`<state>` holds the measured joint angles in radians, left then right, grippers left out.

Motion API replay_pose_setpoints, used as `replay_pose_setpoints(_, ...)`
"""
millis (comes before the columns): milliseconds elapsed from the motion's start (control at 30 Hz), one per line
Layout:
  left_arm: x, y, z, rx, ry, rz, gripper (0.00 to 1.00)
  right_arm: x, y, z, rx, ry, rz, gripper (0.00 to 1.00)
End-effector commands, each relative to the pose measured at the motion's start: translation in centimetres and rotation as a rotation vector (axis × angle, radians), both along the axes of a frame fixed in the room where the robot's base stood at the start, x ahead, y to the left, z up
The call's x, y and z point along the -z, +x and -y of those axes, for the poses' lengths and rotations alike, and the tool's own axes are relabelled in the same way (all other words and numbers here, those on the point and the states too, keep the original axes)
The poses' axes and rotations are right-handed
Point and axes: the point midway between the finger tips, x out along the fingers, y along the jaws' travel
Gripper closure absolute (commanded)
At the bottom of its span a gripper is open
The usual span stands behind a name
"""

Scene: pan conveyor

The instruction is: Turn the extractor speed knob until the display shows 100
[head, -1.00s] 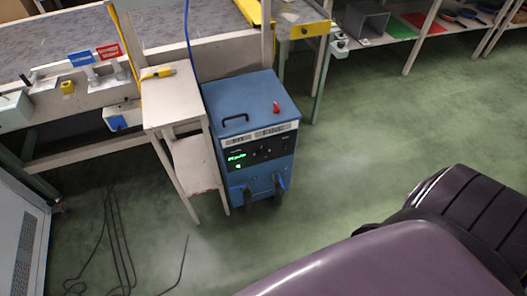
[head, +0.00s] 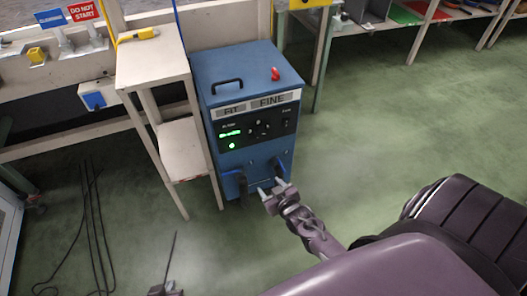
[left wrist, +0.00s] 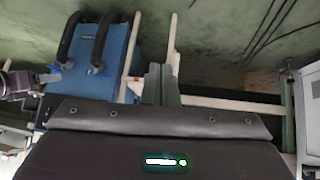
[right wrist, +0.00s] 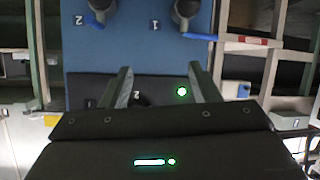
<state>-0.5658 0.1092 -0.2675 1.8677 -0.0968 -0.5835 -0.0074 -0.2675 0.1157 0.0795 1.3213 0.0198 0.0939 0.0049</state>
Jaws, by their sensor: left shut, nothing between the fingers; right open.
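The extractor (head: 243,78) is a blue box with a black control panel in the head view. Its green display (head: 230,133) is lit, but the digits are too small to read. The dark round speed knob (head: 262,126) appears right of the display. My right gripper (head: 270,190) is open and empty, low in front of the box. In the right wrist view its fingers (right wrist: 162,88) appear against the upside-down panel, with a green light (right wrist: 181,91) between them. My left gripper (head: 165,289) is shut and empty at the bottom edge; its fingers meet in the left wrist view (left wrist: 162,84).
A pale wooden stand (head: 152,62) stands directly left of the extractor. Two dark hoses with blue levers (head: 240,185) come from its lower front. A red piece (head: 275,74) and a black handle sit on top. Cables lie on the floor at left; green floor is clear at right.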

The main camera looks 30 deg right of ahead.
Motion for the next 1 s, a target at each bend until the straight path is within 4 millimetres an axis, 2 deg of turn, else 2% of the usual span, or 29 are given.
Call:
replay_pose_setpoints(33,-0.6,0.7,0.7,0.009,-0.021,0.049,1.00,-0.3,1.7,1.1,0.011,-0.014,0.085,0.44)
replay_pose_setpoints(133,-4.6,1.6,1.5,0.024,-0.051,0.125,1.00,-3.8,3.8,2.6,0.026,-0.039,0.220,0.44)
replay_pose_setpoints(200,-6.9,1.8,1.8,0.032,-0.067,0.166,1.00,-6.0,4.7,3.5,0.033,-0.055,0.294,0.44)
replay_pose_setpoints(300,-9.4,1.8,2.0,0.038,-0.082,0.207,1.00,-8.2,5.3,4.2,0.040,-0.070,0.365,0.44)
replay_pose_setpoints(400,-10.7,1.8,2.1,0.042,-0.090,0.228,1.00,-9.5,5.6,4.5,0.044,-0.078,0.398,0.44)
replay_pose_setpoints(667,-13.6,3.5,2.4,0.032,-0.134,0.349,1.00,-9.9,7.0,4.8,0.044,-0.080,0.407,0.44)
replay_pose_setpoints(1000,-20.3,6.4,2.9,0.011,-0.249,0.656,1.00,-9.8,10.3,5.4,0.044,-0.080,0.405,0.44)
